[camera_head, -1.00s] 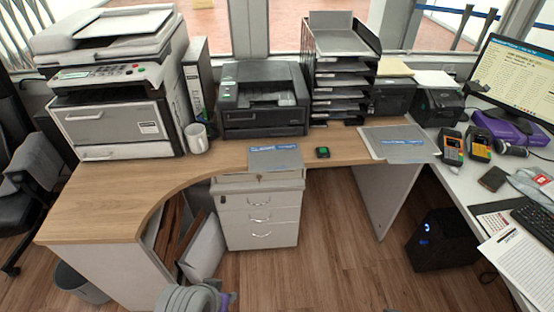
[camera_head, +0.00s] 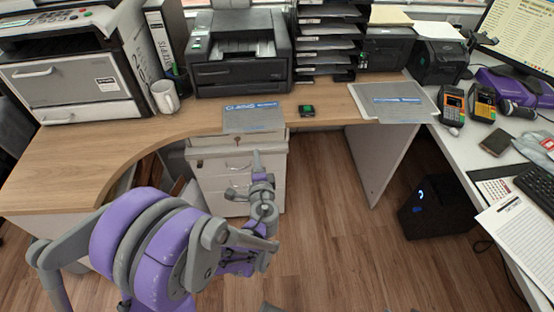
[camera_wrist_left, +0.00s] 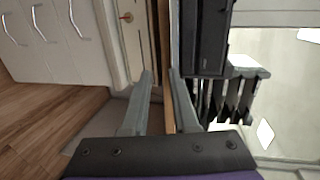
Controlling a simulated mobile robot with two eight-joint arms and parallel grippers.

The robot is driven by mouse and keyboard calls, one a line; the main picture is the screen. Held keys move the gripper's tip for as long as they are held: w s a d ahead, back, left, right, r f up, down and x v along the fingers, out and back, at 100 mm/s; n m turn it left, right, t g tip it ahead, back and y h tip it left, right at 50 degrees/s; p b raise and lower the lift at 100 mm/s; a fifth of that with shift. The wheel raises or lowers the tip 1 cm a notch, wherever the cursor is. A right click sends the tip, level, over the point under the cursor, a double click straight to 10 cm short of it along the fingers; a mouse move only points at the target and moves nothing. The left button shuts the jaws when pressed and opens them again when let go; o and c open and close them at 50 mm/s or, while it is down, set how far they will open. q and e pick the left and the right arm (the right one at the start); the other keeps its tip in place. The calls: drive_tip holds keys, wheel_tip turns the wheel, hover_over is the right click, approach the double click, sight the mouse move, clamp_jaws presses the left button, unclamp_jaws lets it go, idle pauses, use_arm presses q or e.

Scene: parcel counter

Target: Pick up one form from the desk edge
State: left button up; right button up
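A thin grey form with a blue band (camera_head: 253,118) lies flat at the front edge of the wooden desk (camera_head: 190,125), its near part at or just past the edge. A second, similar form (camera_head: 400,103) lies on the desk's right end. My left gripper (camera_head: 245,174) is in front of and below the first form, apart from it in the head view. Its two fingers are apart and empty. In the left wrist view the fingers (camera_wrist_left: 162,75) point at the desk edge, seen as a narrow upright strip. The form cannot be made out clearly there. My right gripper is not in view.
A printer (camera_head: 240,60) and paper trays (camera_head: 329,45) stand behind the forms. A small dark-green object (camera_head: 306,111) lies between the forms. A white mug (camera_head: 165,97) stands to the left. A drawer cabinet (camera_head: 235,165) is under the desk.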

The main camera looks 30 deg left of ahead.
sight(254, 129)
use_arm(q)
drive_tip(key=shift+w+r+x, duration=0.1)
drive_tip(key=shift+r+x, duration=0.3)
drive_tip(key=shift+x, duration=1.55)
drive_tip(key=shift+w+r+x, duration=0.1)
drive_tip(key=shift+r+x, duration=0.3)
drive_tip(key=shift+x, duration=1.6)
drive_tip(key=shift+r+x, duration=0.4)
drive_tip(key=shift+x, duration=1.55)
drive_tip(key=shift+a, duration=0.1)
clamp_jaws()
